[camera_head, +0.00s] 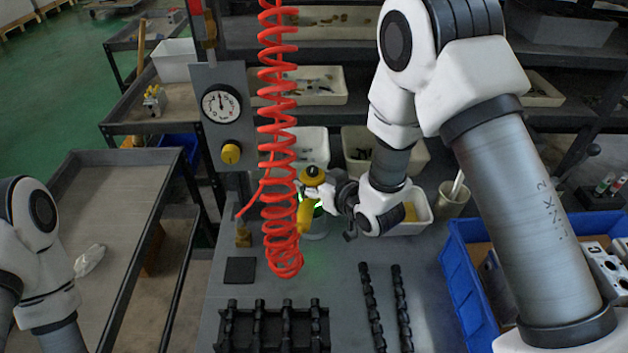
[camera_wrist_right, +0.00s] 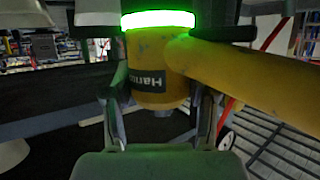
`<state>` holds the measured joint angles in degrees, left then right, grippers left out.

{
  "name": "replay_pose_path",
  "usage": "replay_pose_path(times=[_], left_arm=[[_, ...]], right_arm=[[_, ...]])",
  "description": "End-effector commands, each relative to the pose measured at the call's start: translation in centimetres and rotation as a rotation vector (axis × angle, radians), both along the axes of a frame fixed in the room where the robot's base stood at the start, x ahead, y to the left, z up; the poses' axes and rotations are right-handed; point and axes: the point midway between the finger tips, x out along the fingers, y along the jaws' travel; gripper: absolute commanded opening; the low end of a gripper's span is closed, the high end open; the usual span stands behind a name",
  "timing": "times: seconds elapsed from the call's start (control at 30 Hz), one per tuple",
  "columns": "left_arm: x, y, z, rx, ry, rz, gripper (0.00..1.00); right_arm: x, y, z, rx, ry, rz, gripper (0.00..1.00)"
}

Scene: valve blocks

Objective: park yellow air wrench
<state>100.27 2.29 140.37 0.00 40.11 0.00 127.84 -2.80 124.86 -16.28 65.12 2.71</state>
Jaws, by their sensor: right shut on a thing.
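The yellow air wrench (camera_head: 305,217) is at the middle of the head view, behind the lower part of the red coiled hose (camera_head: 278,130). It is above the back of the grey bench. My right gripper (camera_head: 330,192) is shut on the wrench from the right. In the wrist view, the yellow wrench body (camera_wrist_right: 158,75) with a dark label sits between the two fingers (camera_wrist_right: 158,118), its handle reaching right. A glowing green ring (camera_wrist_right: 158,19) adjoins the body. I cannot tell whether the wrench touches a support. My left gripper is out of view; only its arm shows at left.
A panel with a pressure gauge (camera_head: 221,104) and yellow knob (camera_head: 231,153) stands left of the hose. White bins (camera_head: 300,147) line the back. Dark valve racks (camera_head: 270,327) lie in front. A blue crate (camera_head: 463,285) is at right. The bench middle (camera_head: 325,285) is clear.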

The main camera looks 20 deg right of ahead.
Motion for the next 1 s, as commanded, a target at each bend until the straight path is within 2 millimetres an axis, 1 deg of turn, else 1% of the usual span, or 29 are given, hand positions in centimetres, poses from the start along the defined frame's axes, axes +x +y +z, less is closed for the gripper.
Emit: replay_pose_path(times=[0.03,0.07,0.1,0.13,0.37,0.43,0.53,0.57,0.83,0.9,1.0], left_arm=[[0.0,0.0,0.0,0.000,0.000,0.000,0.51],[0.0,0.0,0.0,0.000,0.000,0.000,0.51],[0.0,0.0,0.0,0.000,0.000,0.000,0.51],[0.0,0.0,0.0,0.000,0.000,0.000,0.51],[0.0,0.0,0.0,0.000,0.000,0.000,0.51],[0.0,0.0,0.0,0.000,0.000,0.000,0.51],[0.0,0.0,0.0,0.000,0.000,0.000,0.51],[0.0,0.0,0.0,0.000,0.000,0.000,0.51],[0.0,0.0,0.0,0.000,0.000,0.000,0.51],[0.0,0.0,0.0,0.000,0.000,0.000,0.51],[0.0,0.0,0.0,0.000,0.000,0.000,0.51]], right_arm=[[0.1,0.0,0.2,0.002,-0.006,0.000,0.00],[0.1,0.0,0.2,0.002,-0.006,0.000,0.64],[0.1,0.0,0.2,0.002,-0.006,0.000,0.78],[0.1,0.0,0.2,0.001,-0.005,0.000,0.86],[0.0,0.0,0.1,0.001,-0.002,0.000,0.86],[-0.1,0.0,-0.1,-0.001,0.005,0.000,0.86],[-0.6,-0.2,0.2,0.000,0.003,-0.002,0.86],[-0.9,-0.4,0.3,0.000,0.003,-0.002,0.86],[-5.5,-1.8,2.4,0.002,0.001,-0.002,0.86],[-6.2,-2.0,2.8,0.002,-0.001,-0.002,0.86],[-6.6,-2.1,3.0,0.001,-0.002,0.000,0.86]])
